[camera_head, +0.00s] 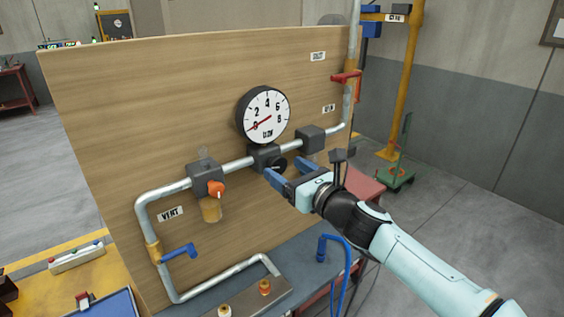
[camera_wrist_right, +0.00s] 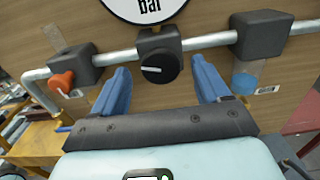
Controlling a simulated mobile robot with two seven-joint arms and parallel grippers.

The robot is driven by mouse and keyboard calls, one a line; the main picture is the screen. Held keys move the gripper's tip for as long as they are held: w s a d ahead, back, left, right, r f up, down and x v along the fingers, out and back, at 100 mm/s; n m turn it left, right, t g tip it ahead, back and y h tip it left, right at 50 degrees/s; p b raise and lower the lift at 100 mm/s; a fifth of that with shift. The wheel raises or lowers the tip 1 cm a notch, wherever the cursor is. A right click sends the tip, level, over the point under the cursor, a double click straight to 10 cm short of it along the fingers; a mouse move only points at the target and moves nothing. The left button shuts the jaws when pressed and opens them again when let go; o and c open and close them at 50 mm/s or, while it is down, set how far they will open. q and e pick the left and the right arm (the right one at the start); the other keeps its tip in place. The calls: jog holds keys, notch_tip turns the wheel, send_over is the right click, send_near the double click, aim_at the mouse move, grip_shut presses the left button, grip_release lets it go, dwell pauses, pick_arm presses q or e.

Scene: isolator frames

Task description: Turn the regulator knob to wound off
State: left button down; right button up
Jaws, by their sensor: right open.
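The regulator knob (camera_head: 277,165) is a round black knob under the gauge on the pipe. In the wrist view the regulator knob (camera_wrist_right: 160,69) shows a white mark lying almost horizontal. My right gripper (camera_head: 284,173) is open, its blue fingers pointing at the board. In the wrist view the right gripper (camera_wrist_right: 160,64) has one finger on each side of the knob, with visible gaps. I cannot tell whether the tips reach the knob's depth. The white gauge (camera_head: 265,112) above has its red needle near 0. My left gripper is not in view.
An orange knob (camera_head: 216,189) sits on the pipe left of the regulator. A red valve handle (camera_head: 346,77) is at the upper right and a blue handle (camera_head: 181,252) at the lower left. A dark block (camera_head: 311,138) is on the pipe to the right.

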aim_at(275, 164)
jog(key=shift+p+x, duration=0.3)
jog(key=shift+x, duration=1)
jog(key=c, duration=1)
jog(key=shift+n, duration=0.3)
